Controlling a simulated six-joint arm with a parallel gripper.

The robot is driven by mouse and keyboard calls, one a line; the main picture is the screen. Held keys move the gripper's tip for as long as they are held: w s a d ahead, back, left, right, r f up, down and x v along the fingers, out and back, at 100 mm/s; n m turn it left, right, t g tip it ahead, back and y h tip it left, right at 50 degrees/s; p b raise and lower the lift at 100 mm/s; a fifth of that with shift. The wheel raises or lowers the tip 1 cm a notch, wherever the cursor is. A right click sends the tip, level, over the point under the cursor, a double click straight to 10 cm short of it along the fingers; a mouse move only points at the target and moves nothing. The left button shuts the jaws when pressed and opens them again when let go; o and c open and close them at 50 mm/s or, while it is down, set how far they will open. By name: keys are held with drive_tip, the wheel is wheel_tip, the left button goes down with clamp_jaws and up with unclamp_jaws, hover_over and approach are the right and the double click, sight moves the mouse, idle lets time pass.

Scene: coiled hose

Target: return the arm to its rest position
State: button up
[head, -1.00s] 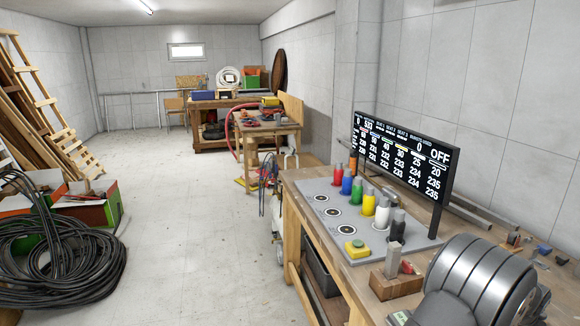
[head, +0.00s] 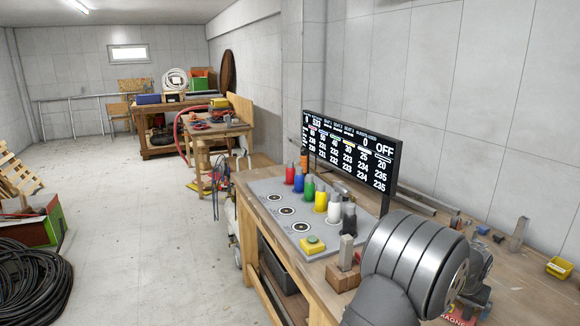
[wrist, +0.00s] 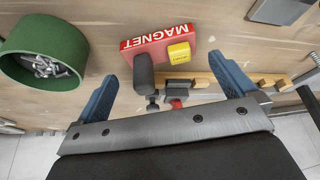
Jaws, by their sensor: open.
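My gripper (wrist: 163,68) shows in the wrist view with its two blue fingers spread wide apart, open and holding nothing. Between and beyond the fingers, a red block lettered MAGNET (wrist: 140,42) with a yellow piece (wrist: 179,52) lies on the wooden bench top. A dark rounded part (wrist: 143,72) stands beside it. In the head view my grey arm fills the lower right and hides part of the bench. The gripper's fingers cannot be made out clearly there.
A green round container of metal bits (wrist: 45,55) sits beside the left finger. On the workbench (head: 245,196) are a grey panel (head: 265,188) with coloured bottles, a black display (head: 350,150) and a wooden block (head: 343,277). Coiled black hose (head: 30,280) lies on the floor.

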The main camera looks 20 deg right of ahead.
sight(457, 313)
drive_tip(key=x, duration=0.5)
drive_tip(key=r, duration=0.5)
drive_tip(key=shift+s, duration=0.25)
drive_tip(key=s+a+r+m+g, duration=0.15)
drive_tip(key=s+r, duration=0.45)
drive_tip(key=s, duration=0.6)
drive_tip(key=s+a+r+m, duration=0.3)
drive_tip(key=s+r, duration=0.2)
drive_tip(key=s, duration=0.7)
drive_tip(key=w+d+f, duration=0.4)
drive_tip(key=w+f, duration=0.4)
drive_tip(key=w, duration=0.2)
drive_tip(key=shift+w+d+f, duration=0.2)
drive_tip(key=shift+w+d, duration=0.15)
drive_tip(key=shift+d, duration=0.05)
